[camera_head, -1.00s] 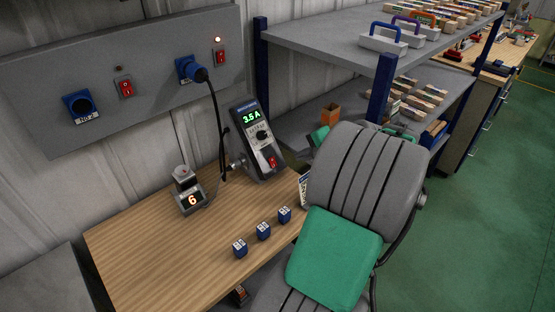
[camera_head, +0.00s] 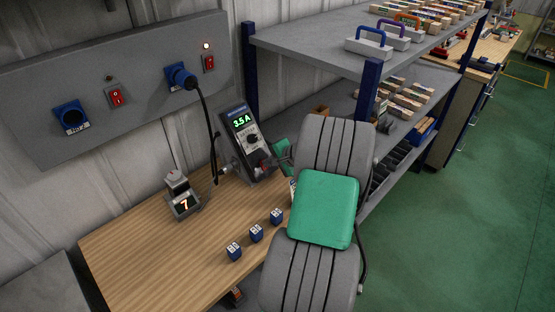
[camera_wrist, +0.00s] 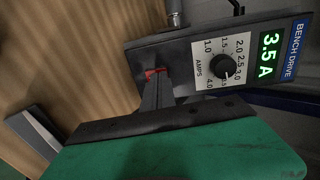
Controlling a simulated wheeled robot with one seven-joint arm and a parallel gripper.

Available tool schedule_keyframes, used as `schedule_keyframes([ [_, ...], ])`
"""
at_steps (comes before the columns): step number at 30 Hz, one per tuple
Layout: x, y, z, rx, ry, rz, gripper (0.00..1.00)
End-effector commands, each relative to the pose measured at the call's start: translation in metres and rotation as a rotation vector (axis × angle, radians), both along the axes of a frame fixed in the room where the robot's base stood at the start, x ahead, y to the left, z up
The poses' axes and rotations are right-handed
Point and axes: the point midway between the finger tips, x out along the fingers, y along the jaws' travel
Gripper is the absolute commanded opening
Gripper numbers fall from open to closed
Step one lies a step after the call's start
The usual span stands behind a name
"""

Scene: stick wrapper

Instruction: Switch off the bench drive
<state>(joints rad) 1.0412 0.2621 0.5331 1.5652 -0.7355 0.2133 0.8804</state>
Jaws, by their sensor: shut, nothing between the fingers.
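The bench drive (camera_head: 238,122) is a tilted grey box at the back of the wooden bench. Its green display reads 3.5 A, also in the wrist view (camera_wrist: 268,56). Below the display is a black dial (camera_wrist: 223,66) for amps. A red switch (camera_wrist: 152,72) is at the lower end of the panel, mostly hidden behind my fingers. My gripper (camera_wrist: 156,82) is shut and empty, with its fingertips at the red switch. I cannot tell whether they touch it. In the head view my gripper (camera_head: 272,164) is at the drive's lower right.
A black cable (camera_head: 206,105) hangs from a blue wall plug (camera_head: 181,76) beside a red wall switch (camera_head: 208,63) with a lit lamp. A small counter (camera_head: 183,205) showing 7 and blue blocks (camera_head: 256,233) stand on the bench (camera_head: 150,255). Grey shelves (camera_head: 330,45) stand at right.

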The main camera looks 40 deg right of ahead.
Motion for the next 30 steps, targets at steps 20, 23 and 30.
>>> schedule_keyframes([
  [20,0.012,0.001,-0.004,0.000,0.004,0.001,0.00],
  [23,0.012,0.001,-0.003,0.000,0.004,0.001,0.00],
  [30,0.012,0.000,0.010,-0.001,0.004,0.001,0.00],
])
